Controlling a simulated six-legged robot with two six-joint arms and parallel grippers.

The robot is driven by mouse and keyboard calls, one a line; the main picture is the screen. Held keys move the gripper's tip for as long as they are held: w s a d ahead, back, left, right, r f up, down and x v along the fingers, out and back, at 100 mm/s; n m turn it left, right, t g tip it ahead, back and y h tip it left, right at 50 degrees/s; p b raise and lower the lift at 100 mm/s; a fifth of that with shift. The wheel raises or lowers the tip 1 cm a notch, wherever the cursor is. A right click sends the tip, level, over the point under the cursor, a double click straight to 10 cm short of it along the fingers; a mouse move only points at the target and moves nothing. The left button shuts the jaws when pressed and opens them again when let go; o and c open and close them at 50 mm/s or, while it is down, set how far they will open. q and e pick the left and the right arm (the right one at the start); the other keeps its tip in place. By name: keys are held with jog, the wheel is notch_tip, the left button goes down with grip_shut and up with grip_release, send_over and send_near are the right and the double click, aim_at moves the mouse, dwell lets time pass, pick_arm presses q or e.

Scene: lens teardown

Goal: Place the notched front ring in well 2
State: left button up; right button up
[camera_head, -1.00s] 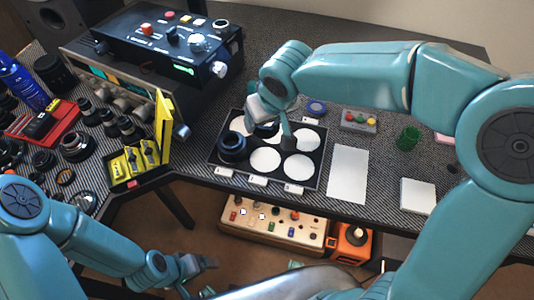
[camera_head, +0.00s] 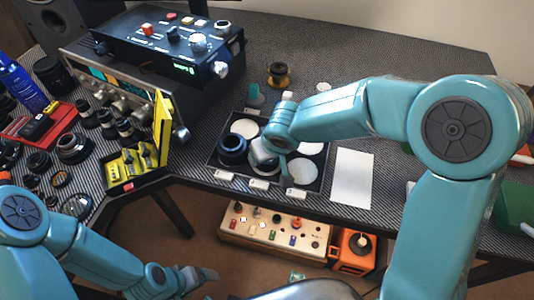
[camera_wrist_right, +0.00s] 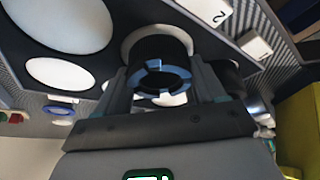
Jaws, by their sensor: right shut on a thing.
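The notched front ring (camera_wrist_right: 160,78) is a dark ring with blue-grey notches. In the right wrist view it sits between the fingers of my right gripper (camera_wrist_right: 163,92), which is shut on it. Behind it is a white well circle, close to the label marked 2 (camera_wrist_right: 208,10). In the head view my right gripper (camera_head: 262,155) is over the front middle well of the black tray (camera_head: 211,162); the ring is not clear there. Whether the ring touches the well floor cannot be told. My left gripper (camera_head: 203,276) is low at the bottom, its jaws unclear.
A black lens barrel (camera_head: 232,148) stands in the front left well, close beside my right gripper. The front right well (camera_head: 302,171) and back left well (camera_head: 244,128) look empty. A white sheet (camera_head: 351,178) lies right of the tray. A yellow-and-black part (camera_head: 278,75) stands behind.

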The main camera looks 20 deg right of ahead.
jog(key=shift+f+b, duration=0.25)
jog(key=shift+b, duration=0.05)
jog(key=shift+f+b, duration=0.2)
jog(key=shift+b, duration=0.1)
jog(key=o, duration=1.1)
jog(key=shift+s, duration=0.1)
jog(key=shift+o, duration=0.9)
jog(key=shift+s, duration=0.1)
jog(key=shift+f, duration=0.1)
